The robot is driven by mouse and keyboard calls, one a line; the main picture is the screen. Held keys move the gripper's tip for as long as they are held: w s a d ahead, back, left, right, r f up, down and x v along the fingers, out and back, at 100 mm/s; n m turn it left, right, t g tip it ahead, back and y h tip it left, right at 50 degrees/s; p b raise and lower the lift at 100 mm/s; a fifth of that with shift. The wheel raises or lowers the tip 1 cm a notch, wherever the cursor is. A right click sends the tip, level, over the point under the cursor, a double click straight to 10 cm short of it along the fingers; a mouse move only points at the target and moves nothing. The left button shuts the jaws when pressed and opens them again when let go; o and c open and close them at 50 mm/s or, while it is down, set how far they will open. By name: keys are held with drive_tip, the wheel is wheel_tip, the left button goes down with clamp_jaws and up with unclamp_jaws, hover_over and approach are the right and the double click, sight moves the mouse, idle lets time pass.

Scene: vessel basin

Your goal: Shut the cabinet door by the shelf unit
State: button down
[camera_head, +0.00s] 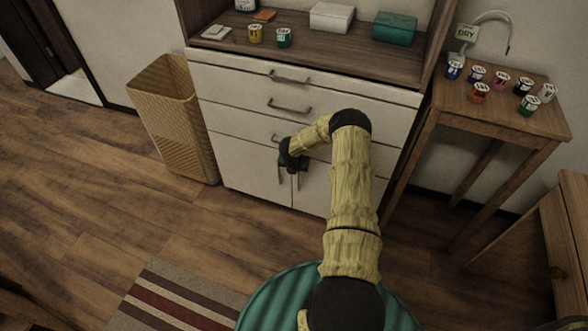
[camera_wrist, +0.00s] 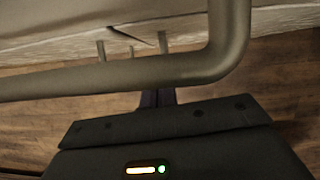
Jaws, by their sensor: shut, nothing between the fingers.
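The white cabinet has two lower doors, a left one (camera_head: 243,165) and a right one (camera_head: 312,190), below its drawers. Both look about flush with the front in the head view; I cannot tell whether a small gap is left. My gripper (camera_head: 292,166) is at the door handles near the middle seam, shut and empty. In the wrist view a grey bar handle (camera_wrist: 130,73) crosses close in front of the shut fingers (camera_wrist: 158,97). Behind it a thin dark wedge shows at the pale door edges (camera_wrist: 60,28). My arm hides part of the right door.
Paint jars, a white box (camera_head: 332,16) and a teal box (camera_head: 395,28) stand on the shelf unit's top. A wicker bin (camera_head: 172,115) stands left of the cabinet. A wooden side table (camera_head: 500,105) with several jars stands right.

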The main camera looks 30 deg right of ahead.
drive_tip(key=shift+a, duration=0.25)
drive_tip(key=s+a+r+p, duration=0.2)
drive_tip(key=s+a+r, duration=0.3)
drive_tip(key=r, duration=0.4)
drive_tip(key=shift+a+r+p, duration=0.2)
drive_tip(key=shift+a+p, duration=0.1)
idle(0.4)
